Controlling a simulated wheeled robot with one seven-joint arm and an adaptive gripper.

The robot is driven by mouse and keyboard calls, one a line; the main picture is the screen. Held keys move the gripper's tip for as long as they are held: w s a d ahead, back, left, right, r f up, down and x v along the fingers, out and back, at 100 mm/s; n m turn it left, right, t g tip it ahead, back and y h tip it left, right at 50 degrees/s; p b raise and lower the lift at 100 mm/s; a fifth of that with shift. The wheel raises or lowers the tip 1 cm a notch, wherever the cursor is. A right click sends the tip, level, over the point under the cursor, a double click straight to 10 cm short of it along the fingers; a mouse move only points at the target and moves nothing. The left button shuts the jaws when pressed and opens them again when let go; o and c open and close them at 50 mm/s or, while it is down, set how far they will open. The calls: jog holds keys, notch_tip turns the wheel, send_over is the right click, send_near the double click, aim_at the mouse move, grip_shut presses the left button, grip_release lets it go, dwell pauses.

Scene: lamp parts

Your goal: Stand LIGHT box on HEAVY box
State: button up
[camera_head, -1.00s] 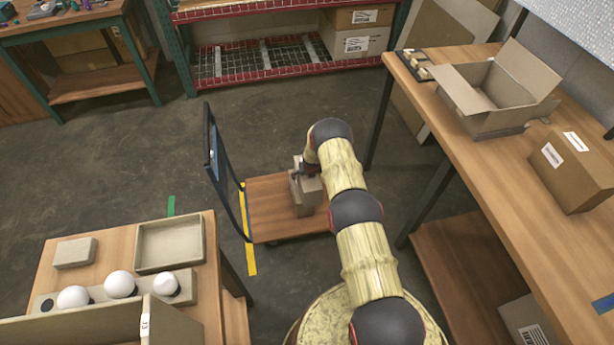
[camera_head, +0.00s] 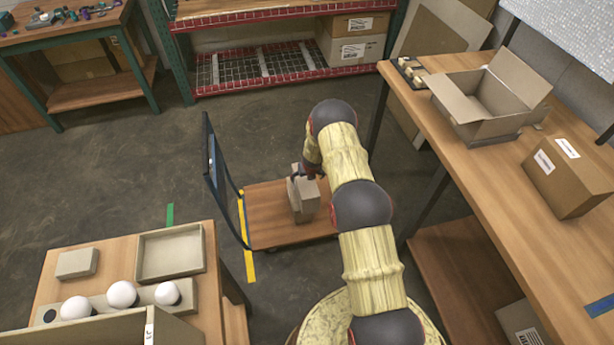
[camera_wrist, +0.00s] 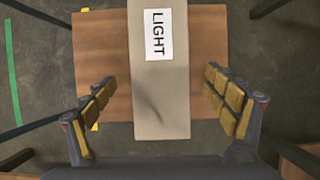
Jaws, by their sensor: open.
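The LIGHT box (camera_wrist: 160,90) is a plain grey-beige carton with a white label reading LIGHT, seen from above in the wrist view. In the head view, a grey-beige box form (camera_head: 304,204) stands upright on the wooden deck of a cart (camera_head: 272,220). I cannot tell there whether it is one box or two stacked, and no HEAVY label shows. My gripper (camera_wrist: 166,105) is open, with its yellow-padded fingers apart on either side of the LIGHT box and a gap at each side. In the head view my gripper (camera_head: 305,174) is at the top of the box form.
The cart's dark upright handle (camera_head: 212,165) rises at the deck's left. A wooden bench (camera_head: 490,160) with an open carton (camera_head: 482,108) and a closed carton (camera_head: 568,178) stands right. A table with white bulbs (camera_head: 122,294) is at lower left. Floor beyond the cart is clear.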

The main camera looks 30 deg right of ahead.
jog(key=shift+v, duration=0.95)
jog(key=a+r+n+y, duration=0.1)
jog(key=a+r+n, duration=0.25)
jog(key=r, duration=0.65)
jog(key=a+r+n+t, duration=0.1)
jog(key=a+r+n, duration=0.25)
jog(key=r, duration=0.65)
jog(key=a+r+n+y, duration=0.1)
jog(key=a+r+n, duration=0.3)
jog(key=r, duration=0.6)
jog(key=s+a+r+n, duration=0.2)
jog(key=s+r+n, duration=0.1)
jog(key=r, duration=0.3)
jog(key=s+a+r+n, duration=0.2)
jog(key=a+r+n, duration=0.15)
jog(key=r, duration=0.25)
jog(key=s+a+r+n, duration=0.3)
jog(key=s+r+n, duration=0.35)
jog(key=s, duration=0.25)
jog(key=s+a+r+n, duration=0.45)
jog(key=s+r, duration=0.35)
jog(key=s, duration=0.2)
jog(key=s+r+n, duration=0.1)
jog(key=s+n, duration=0.9)
jog(key=s, duration=0.9)
jog(key=shift+r+n+h, duration=0.3)
jog(key=shift+n+h, duration=0.05)
jog(key=shift+h, duration=0.05)
